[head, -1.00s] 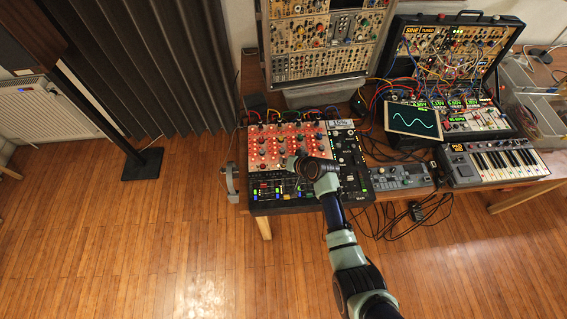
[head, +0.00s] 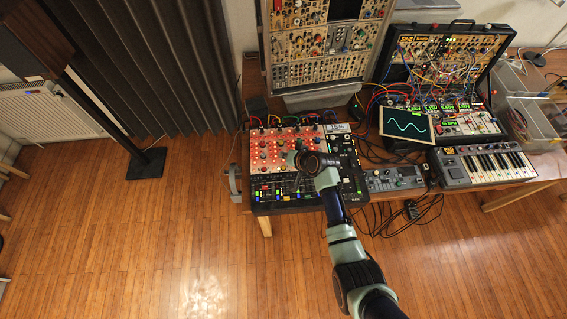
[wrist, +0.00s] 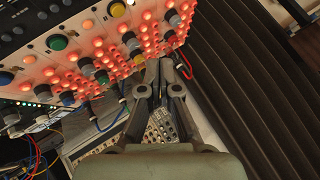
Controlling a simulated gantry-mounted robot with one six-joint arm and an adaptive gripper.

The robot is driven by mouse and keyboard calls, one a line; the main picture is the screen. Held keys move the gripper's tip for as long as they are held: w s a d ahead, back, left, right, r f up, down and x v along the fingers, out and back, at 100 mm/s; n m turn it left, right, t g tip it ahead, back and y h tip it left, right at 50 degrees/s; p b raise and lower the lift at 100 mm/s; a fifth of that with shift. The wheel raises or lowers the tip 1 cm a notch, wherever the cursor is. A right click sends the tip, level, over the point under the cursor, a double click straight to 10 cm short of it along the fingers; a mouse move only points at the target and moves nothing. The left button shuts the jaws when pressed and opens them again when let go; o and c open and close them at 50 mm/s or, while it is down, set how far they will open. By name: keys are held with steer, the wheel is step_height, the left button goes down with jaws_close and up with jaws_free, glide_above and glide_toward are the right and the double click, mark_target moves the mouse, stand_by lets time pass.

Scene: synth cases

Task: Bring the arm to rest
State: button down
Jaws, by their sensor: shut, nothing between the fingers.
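My arm reaches up from the bottom right of the head view, over the front edge of the table. My gripper (wrist: 167,66) shows in the wrist view with its fingertips together and nothing between them. In the head view the wrist hides most of the gripper, above the red-lit panel (head: 270,160) of the mixer-like unit. In the wrist view the red-lit panel (wrist: 40,75) with its coloured knobs lies close beside the fingertips, to the left. I cannot tell whether they touch.
A small screen with a sine wave (head: 406,124), a keyboard (head: 487,166) and an open synth case (head: 448,75) stand to the right. A tall modular rack (head: 322,60) stands behind. Cables hang off the table's front edge.

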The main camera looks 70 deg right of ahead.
stand_by(0.6)
steer(key=w+a+r+n+t, duration=0.1)
steer(key=w+a+r+n, duration=0.1)
steer(key=w+a+r, duration=0.35)
steer(key=w+a+r+n+y, duration=0.1)
steer(key=w+a+r+n, duration=0.15)
steer(key=a, duration=0.55)
steer(key=w+a+r+n+t, duration=0.1)
steer(key=w+a+r+n, duration=0.25)
steer(key=a+r, duration=0.2)
steer(key=s+a+r+n+t+y, duration=0.1)
steer(key=s+a+r+n, duration=0.1)
steer(key=a+r, duration=0.45)
steer(key=s+a+r+n+t+y, duration=0.1)
steer(key=s+a+r+n, duration=0.15)
steer(key=a, duration=0.75)
steer(key=s+a+r+n+y, duration=0.1)
steer(key=a+r, duration=0.5)
steer(key=a, duration=0.3)
step_height(320, 180, up, 20)
steer(key=s+p, duration=0.1)
steer(key=p, duration=1.8)
steer(key=shift+a+n+t, duration=0.2)
steer(key=shift+n+t, duration=0.1)
steer(key=shift+n, duration=0.05)
steer(key=shift+f, duration=0.1)
